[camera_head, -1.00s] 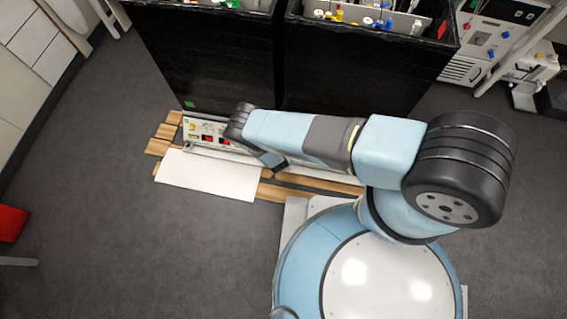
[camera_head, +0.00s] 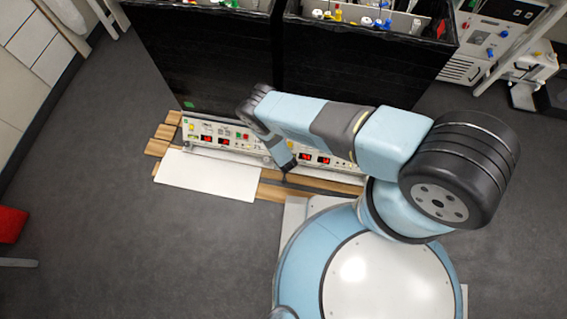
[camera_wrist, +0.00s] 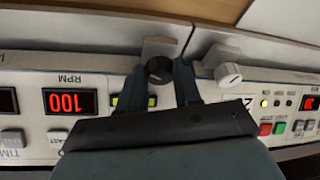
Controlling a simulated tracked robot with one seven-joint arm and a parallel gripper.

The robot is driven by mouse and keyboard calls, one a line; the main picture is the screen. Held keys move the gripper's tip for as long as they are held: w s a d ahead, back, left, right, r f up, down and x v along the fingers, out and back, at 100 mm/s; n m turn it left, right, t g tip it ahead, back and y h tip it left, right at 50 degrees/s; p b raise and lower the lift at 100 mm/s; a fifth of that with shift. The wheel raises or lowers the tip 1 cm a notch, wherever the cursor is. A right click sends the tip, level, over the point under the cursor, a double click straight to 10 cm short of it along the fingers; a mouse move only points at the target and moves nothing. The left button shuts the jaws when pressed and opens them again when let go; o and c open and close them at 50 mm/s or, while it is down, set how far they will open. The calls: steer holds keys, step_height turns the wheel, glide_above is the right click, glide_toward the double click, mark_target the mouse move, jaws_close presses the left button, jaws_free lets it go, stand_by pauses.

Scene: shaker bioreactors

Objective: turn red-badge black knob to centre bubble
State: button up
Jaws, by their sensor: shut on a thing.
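The black knob (camera_wrist: 160,70) sits on a grey bracket at the panel's edge in the wrist view. My gripper (camera_wrist: 163,82) has a finger on each side of this knob and is shut on it. A yellow-green level vial (camera_wrist: 119,102) is on the panel beside it, partly hidden by a finger; I cannot make out its bubble. In the head view my gripper (camera_head: 287,170) is at the front of the control panel (camera_head: 228,137), and the knob is hidden there.
A light grey knob (camera_wrist: 228,74) stands close beside the black one. A red RPM display (camera_wrist: 68,102) reads 100, upside down. A white board (camera_head: 208,175) and wooden slats (camera_head: 272,190) lie before the units.

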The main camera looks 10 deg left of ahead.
steer(key=shift+d+n+y, duration=0.15)
steer(key=shift+n+y, duration=0.25)
steer(key=shift+n, duration=0.7)
steer(key=o, duration=1)
steer(key=shift+o, duration=0.2)
steer(key=v, duration=1.3)
steer(key=shift+r, duration=0.35)
steer(key=shift+d, duration=0.1)
